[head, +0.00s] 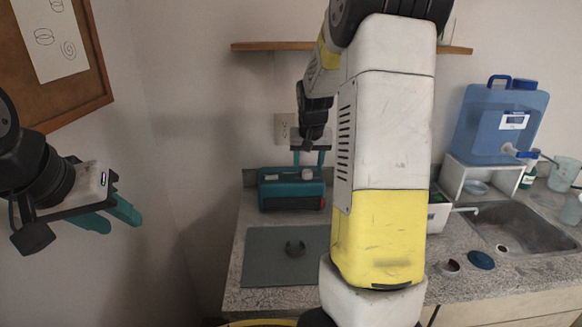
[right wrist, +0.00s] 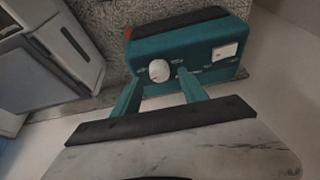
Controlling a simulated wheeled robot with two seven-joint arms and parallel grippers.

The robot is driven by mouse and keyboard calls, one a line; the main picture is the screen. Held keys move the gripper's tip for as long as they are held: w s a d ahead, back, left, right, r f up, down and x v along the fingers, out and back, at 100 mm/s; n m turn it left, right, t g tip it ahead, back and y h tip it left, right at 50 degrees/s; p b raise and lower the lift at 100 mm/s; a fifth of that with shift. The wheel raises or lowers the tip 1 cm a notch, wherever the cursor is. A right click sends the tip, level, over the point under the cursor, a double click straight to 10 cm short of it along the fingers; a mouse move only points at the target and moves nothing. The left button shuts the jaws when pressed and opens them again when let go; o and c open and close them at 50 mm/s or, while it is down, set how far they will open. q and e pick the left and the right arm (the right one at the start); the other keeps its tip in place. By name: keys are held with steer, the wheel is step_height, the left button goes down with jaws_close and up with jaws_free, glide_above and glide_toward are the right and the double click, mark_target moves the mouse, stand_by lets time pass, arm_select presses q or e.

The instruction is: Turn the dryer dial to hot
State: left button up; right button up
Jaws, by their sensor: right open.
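The dryer (head: 292,194) is a teal box standing at the back of the counter, near the wall. Its white round dial (head: 307,174) is on its top panel and shows larger in the right wrist view (right wrist: 158,71), with small markings near it. A pale rectangular label or window (right wrist: 225,51) sits on the same panel. My right gripper (head: 308,160) is over the dryer, its teal fingers open and pointing at the panel. In the right wrist view the fingertips lie to either side of the dial; contact is unclear. My left gripper (head: 112,214) is open and empty at the far left, away from the counter.
My right arm hides the counter's middle. A sink (head: 515,232) and blue water container (head: 500,125) are at the right. A shelf (head: 270,46) is above.

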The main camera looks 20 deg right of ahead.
steer(key=shift+x, duration=1.05)
steer(key=shift+c, duration=0.4)
jaws_close()
steer(key=shift+m+h, duration=0.3)
steer(key=shift+m, duration=0.5)
steer(key=shift+o, duration=0.4)
jaws_free()
